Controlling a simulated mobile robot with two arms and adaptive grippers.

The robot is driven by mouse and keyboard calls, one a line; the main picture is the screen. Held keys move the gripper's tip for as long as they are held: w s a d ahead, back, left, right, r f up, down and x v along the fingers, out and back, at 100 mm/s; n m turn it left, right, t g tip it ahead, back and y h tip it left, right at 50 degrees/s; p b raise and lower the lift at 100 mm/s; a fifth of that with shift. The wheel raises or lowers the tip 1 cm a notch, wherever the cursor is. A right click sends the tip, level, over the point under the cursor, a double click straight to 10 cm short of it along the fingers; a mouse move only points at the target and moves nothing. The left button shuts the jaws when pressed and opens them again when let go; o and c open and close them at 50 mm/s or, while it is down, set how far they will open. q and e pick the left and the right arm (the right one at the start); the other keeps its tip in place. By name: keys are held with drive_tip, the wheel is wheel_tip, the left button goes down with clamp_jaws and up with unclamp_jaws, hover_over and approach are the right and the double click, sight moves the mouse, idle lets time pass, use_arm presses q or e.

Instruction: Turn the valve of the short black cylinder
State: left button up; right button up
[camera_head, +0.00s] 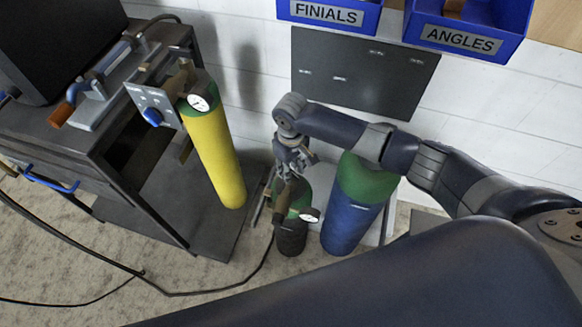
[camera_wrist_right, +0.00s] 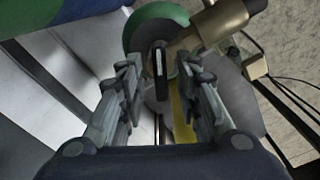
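The short black cylinder (camera_head: 291,238) stands on the floor, with a green shoulder, a brass fitting and a round white gauge (camera_head: 309,215) at its top. My right gripper (camera_head: 289,172) points down just above this top and hides part of it. In the right wrist view, my gripper's fingers (camera_wrist_right: 161,78) are apart. A narrow dark, pale-edged piece (camera_wrist_right: 160,65), apparently the valve handle, shows between the fingertips. I cannot tell whether they touch it. The green shoulder (camera_wrist_right: 153,22) and brass fitting (camera_wrist_right: 210,27) lie just beyond. My left gripper is not in view.
A taller blue cylinder (camera_head: 345,228) stands close right of the black one. A yellow cylinder (camera_head: 215,160) with gauge stands left, by a dark metal cart (camera_head: 140,170). A black cable (camera_head: 200,292) runs over the floor. Blue bins (camera_head: 470,25) hang on the wall.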

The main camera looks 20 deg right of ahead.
drive_tip(key=c, duration=0.7)
clamp_jaws()
drive_tip(key=shift+s+r+m+p, duration=0.1)
drive_tip(key=shift+r+m+p, duration=0.15)
drive_tip(key=shift+p, duration=0.4)
drive_tip(key=m+p, duration=0.5)
drive_tip(key=p, duration=0.2)
drive_tip(key=shift+a+m, duration=0.1)
drive_tip(key=shift+m, duration=0.25)
drive_tip(key=m+p, duration=0.3)
drive_tip(key=shift+m, duration=0.3)
drive_tip(key=m+p, duration=0.2)
drive_tip(key=m, duration=0.1)
drive_tip(key=shift+f+m, duration=0.1)
drive_tip(key=shift+m, duration=0.2)
drive_tip(key=m+p, duration=0.2)
drive_tip(key=m, duration=0.2)
drive_tip(key=shift+m, duration=0.3)
drive_tip(key=m, duration=0.4)
drive_tip(key=shift+f+p, duration=0.1)
drive_tip(key=shift+p, duration=0.3)
drive_tip(key=m, duration=0.4)
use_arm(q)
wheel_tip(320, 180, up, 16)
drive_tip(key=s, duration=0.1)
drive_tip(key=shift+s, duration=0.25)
use_arm(e)
drive_tip(key=shift+m, duration=1.9)
drive_tip(key=o, duration=0.7)
unclamp_jaws()
